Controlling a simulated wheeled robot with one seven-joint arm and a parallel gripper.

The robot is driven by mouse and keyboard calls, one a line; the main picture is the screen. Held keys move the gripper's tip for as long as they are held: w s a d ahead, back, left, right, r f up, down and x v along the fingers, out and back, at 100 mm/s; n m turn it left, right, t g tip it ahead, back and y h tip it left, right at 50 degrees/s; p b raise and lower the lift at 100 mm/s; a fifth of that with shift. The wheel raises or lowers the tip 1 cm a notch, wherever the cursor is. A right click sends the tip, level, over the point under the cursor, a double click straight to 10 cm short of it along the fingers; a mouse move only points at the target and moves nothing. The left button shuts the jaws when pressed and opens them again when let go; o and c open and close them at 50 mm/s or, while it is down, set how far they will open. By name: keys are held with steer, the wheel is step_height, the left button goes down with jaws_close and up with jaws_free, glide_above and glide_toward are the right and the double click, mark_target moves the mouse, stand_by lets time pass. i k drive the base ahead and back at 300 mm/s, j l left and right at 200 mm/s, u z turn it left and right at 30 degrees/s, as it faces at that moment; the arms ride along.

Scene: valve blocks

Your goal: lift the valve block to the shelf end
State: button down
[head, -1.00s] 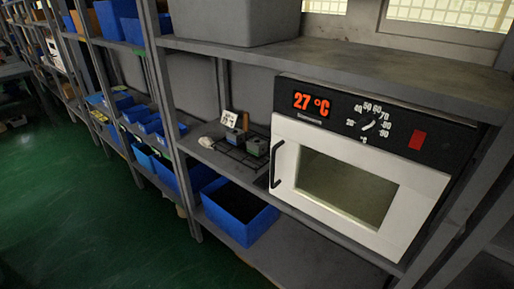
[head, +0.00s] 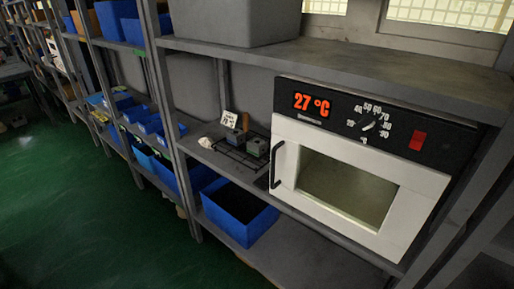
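Two small grey valve blocks stand on a dark wire rack (head: 238,155) on the middle shelf, left of the white oven. One valve block (head: 235,136) is at the back left of the rack. The other valve block (head: 257,147), with a greenish tint, is at the front right, close to the oven. Which one the task means I cannot tell. My gripper is not in view.
The white oven (head: 284,193) reads 27 °C and has a black handle on its left. A small white card (head: 229,119) stands behind the rack, and a crumpled pale item (head: 206,142) lies left of it. A blue bin (head: 253,230) is below. Green floor at left is clear.

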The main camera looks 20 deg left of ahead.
mark_target(258, 150)
steer(key=i+j+u, duration=0.15)
steer(key=i+j, duration=0.15)
steer(key=i, duration=0.15)
steer(key=i+j+u, duration=0.15)
steer(key=i+j, duration=0.15)
steer(key=i+j+u, duration=0.2)
steer(key=i, duration=0.35)
steer(key=i+j+u, duration=0.15)
steer(key=i, duration=0.35)
